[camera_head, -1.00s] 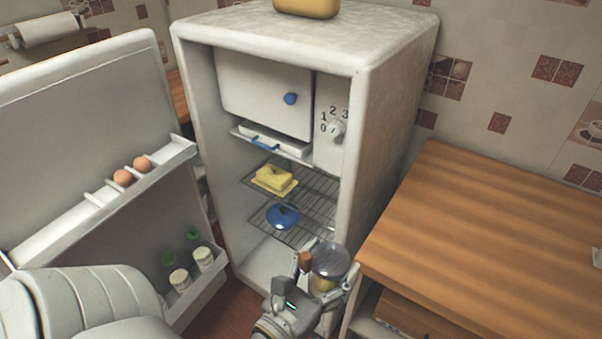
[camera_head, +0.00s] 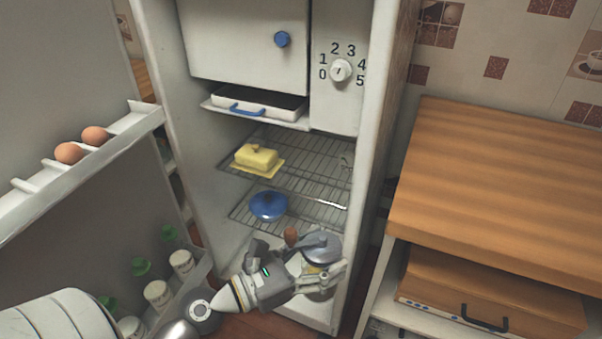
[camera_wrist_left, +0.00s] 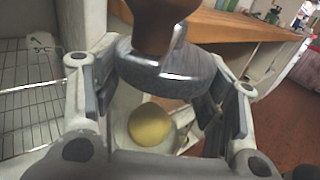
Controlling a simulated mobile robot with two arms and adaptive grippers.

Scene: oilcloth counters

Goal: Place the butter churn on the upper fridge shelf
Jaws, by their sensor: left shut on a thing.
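The butter churn (camera_head: 322,247) has a round grey lid, a brown wooden knob and something yellow inside. My left gripper (camera_head: 312,268) is shut on it, low in front of the open fridge near its right wall. In the left wrist view the churn's lid (camera_wrist_left: 165,75) lies between the two fingers, with the knob toward the camera. The upper fridge shelf (camera_head: 310,157) is a wire rack with a yellow butter dish (camera_head: 256,158) at its left; its right half is bare. The churn is below this shelf's level. My right gripper is not in view.
A white tray (camera_head: 258,104) sits above the upper shelf. The open fridge door (camera_head: 60,215), with eggs and jars, stands left. A wooden counter (camera_head: 490,180) is at right.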

